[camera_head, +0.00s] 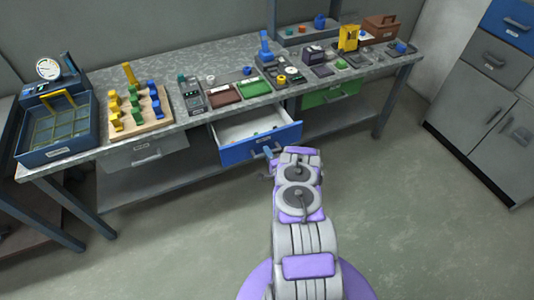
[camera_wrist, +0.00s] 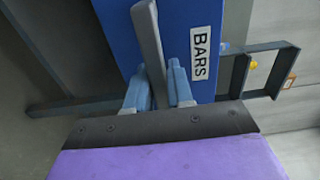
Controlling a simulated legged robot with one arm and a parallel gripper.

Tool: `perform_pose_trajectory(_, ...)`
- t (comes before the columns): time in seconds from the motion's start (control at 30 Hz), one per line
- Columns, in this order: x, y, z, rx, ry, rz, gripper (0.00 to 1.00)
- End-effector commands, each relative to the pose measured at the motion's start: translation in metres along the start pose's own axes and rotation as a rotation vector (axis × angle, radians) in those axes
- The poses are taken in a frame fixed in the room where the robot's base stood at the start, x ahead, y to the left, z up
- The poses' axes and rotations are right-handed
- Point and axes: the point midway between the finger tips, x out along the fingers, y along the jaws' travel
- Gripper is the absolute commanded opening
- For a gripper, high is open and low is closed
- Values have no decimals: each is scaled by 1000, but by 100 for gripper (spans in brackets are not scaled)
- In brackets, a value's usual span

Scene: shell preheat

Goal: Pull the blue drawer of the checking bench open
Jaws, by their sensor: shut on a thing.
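The blue drawer (camera_head: 245,148) of the checking bench (camera_head: 220,62) stands pulled out, with its white inside and a few small coloured items showing. In the wrist view its blue front (camera_wrist: 203,15) carries a label reading BARS. The grey handle bar (camera_wrist: 149,40) runs between the two blue fingers of my gripper (camera_wrist: 157,88). My gripper is shut on this handle. In the head view my gripper (camera_head: 270,152) is at the drawer's front, its fingertips partly hidden by my arm.
A grey drawer (camera_head: 146,152) to the left and a green drawer (camera_head: 330,92) to the right sit under the benchtop. A lower shelf (camera_head: 165,178) runs between the bench legs. Cabinets (camera_head: 490,100) stand at right. The floor in front is clear.

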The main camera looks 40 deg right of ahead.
Motion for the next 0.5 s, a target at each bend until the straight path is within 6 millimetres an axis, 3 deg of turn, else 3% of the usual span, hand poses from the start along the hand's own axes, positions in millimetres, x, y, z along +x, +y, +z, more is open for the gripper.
perform_pose_trajectory(0.07,-2,4,-2,1,6,9,0)
perform_pose_trajectory(0.1,-2,4,-2,1,6,9,25)
perform_pose_trajectory(0.27,-2,2,-1,1,4,5,40)
perform_pose_trajectory(0.5,-2,0,0,0,2,2,43)
